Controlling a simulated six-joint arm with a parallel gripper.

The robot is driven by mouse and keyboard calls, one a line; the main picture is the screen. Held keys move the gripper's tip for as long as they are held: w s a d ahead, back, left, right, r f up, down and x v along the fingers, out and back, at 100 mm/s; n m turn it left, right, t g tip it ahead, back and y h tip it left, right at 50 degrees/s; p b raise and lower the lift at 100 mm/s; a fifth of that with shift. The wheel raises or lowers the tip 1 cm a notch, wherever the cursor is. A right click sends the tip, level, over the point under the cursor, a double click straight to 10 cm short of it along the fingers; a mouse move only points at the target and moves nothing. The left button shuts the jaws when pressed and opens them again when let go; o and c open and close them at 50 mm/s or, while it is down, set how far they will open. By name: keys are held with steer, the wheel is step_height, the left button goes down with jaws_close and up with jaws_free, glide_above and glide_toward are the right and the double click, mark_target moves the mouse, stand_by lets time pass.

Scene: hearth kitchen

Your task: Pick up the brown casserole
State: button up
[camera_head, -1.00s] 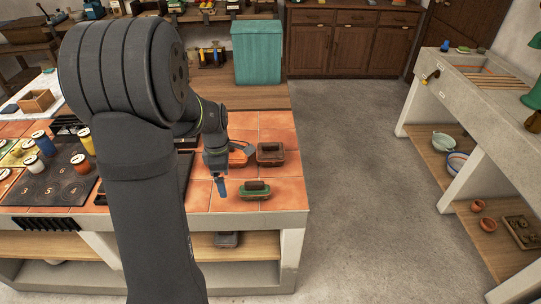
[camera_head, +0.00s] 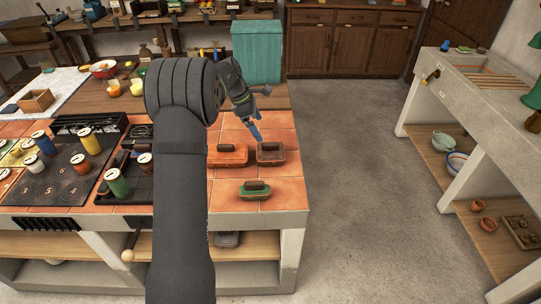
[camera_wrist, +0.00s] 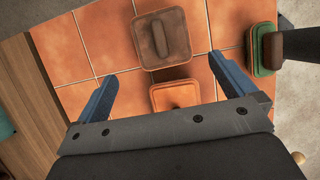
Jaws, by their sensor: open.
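The brown casserole (camera_head: 271,156) is a dark rectangular dish with a raised handle on its lid. It sits on the orange tiled counter near the right edge. In the wrist view the casserole (camera_wrist: 162,38) lies beyond the fingertips, roughly midway between their lines. My gripper (camera_head: 257,139) hangs above the counter, at the far left side of the casserole and apart from it. In the wrist view my gripper (camera_wrist: 167,80) is open and empty, with its blue fingers spread wide.
An orange casserole (camera_head: 228,155) stands close to the left of the brown one. A green casserole (camera_head: 255,191) stands nearer the front edge. The stove (camera_head: 65,175) with several jars is at left. Tiles (camera_head: 284,190) right of the green casserole are bare.

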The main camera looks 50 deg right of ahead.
mark_target(268, 144)
steer(key=x, duration=1.2)
steer(key=shift+a+f, duration=0.15)
steer(key=shift+f, duration=0.15)
steer(key=shift+c, duration=0.4)
steer(key=c, duration=0.7)
steer(key=shift+r, duration=0.1)
steer(key=shift+c, duration=0.7)
steer(key=shift+r, duration=0.1)
